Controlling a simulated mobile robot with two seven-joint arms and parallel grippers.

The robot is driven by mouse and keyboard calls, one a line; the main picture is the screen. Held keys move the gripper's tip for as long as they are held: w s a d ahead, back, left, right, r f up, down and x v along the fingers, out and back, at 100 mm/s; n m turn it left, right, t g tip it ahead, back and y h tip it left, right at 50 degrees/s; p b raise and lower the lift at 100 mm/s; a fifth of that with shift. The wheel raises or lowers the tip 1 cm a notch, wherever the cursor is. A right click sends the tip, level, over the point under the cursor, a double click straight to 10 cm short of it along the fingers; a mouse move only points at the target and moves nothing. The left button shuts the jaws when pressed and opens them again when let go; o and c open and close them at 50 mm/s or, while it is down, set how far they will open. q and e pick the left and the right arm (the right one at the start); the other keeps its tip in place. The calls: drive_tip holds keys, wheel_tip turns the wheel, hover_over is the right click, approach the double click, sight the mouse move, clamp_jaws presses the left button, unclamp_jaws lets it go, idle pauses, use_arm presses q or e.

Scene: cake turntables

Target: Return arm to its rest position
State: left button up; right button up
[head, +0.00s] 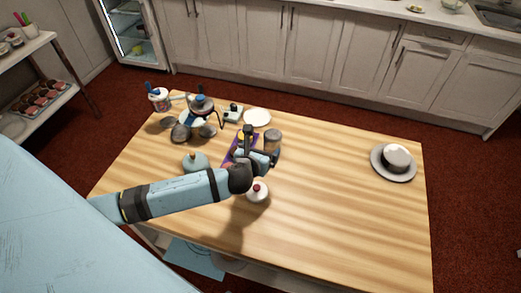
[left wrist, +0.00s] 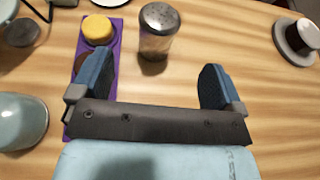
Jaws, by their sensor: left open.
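My left gripper (head: 260,154) is over the middle of the wooden table (head: 340,220), with my arm stretched in from the left. In the left wrist view the left gripper (left wrist: 155,78) has its two blue fingers wide apart, with nothing between them. A purple mat (left wrist: 70,115) lies beyond and partly beneath the left finger, with a yellow round item (left wrist: 97,28) on it. A glass shaker jar (left wrist: 156,32) stands upright just past the fingers, apart from them. It also shows in the head view (head: 273,143). My right gripper is not in view.
A grey turntable with a dark-sided, pale-topped cake (head: 396,157) stands at the right. A small white item with a red top (head: 258,192) is near my gripper. A pale blue pot (head: 195,162) and a stand mixer (head: 202,107) are at the left. The right-front table is clear.

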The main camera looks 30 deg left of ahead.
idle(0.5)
use_arm(q)
drive_tip(key=s+n+g, duration=0.1)
drive_tip(key=s+n, duration=0.1)
drive_tip(key=n, duration=0.1)
drive_tip(key=s+d+n+g, duration=0.1)
drive_tip(key=s+n, duration=0.1)
drive_tip(key=n, duration=0.1)
drive_tip(key=s+d+n, duration=0.1)
drive_tip(key=s+n, duration=0.2)
drive_tip(key=shift+d+r+n+g, duration=0.1)
drive_tip(key=shift+d+n+g, duration=0.1)
drive_tip(key=shift+n+g, duration=0.2)
drive_tip(key=s+r+n+g+h, duration=0.35)
drive_tip(key=s+n+g, duration=0.35)
drive_tip(key=s+n, duration=1.4)
drive_tip(key=w+d+f+t+p, duration=0.1)
drive_tip(key=w+d+f+t, duration=0.1)
drive_tip(key=w+d+f+t+h+p, duration=0.1)
drive_tip(key=w+d+f+t, duration=0.1)
drive_tip(key=f, duration=0.1)
drive_tip(key=w+d+f+t+p, duration=0.1)
drive_tip(key=w+d+f+t, duration=0.1)
drive_tip(key=w+f, duration=0.1)
drive_tip(key=shift+d+h, duration=0.1)
drive_tip(key=shift+h, duration=0.15)
drive_tip(key=shift+d+f+t+h, duration=0.3)
drive_tip(key=shift+d+f+t, duration=0.2)
drive_tip(key=shift+f+t, duration=0.25)
drive_tip(key=shift+r, duration=0.1)
